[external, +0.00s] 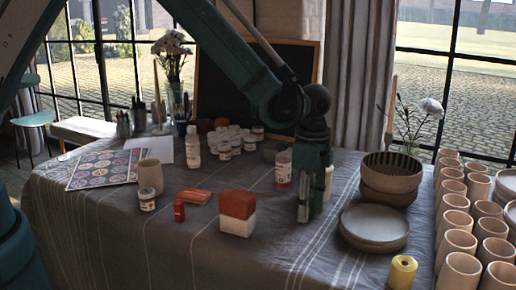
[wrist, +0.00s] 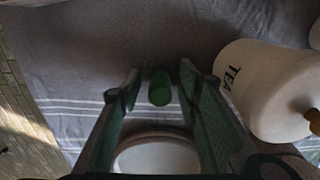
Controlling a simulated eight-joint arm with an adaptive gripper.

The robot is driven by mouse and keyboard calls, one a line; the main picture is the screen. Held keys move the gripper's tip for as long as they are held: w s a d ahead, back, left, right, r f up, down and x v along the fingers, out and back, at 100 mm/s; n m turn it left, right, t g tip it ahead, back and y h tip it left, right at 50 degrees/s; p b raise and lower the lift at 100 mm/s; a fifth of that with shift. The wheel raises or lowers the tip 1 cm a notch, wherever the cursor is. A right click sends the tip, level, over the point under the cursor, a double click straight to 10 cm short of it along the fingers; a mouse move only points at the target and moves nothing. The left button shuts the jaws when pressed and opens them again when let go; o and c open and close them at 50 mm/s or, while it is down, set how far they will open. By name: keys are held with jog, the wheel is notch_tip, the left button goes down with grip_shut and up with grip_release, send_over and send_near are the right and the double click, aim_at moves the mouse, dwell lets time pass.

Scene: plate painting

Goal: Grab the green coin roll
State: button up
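The green coin roll (wrist: 160,87) is a small dark green cylinder on the grey cloth. In the wrist view it shows in the gap between the tips of my gripper (wrist: 160,80), with a little space visible on each side. The fingers are apart and hold nothing. In the external view my gripper (external: 309,205) points down over the table, left of the bowls. The roll cannot be clearly made out there, as the fingers cover that spot.
A pale plate (wrist: 157,155) shows below the roll; stacked plates (external: 374,226) and bowls (external: 391,172) stand right of my gripper. A red-and-white block (external: 237,213) stands to the left.

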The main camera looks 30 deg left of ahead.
jog(key=c, duration=1.1)
jog(key=shift+r, duration=0.15)
notch_tip(320, 180, up, 10)
jog(key=shift+f+p, duration=0.15)
jog(key=shift+p, duration=0.9)
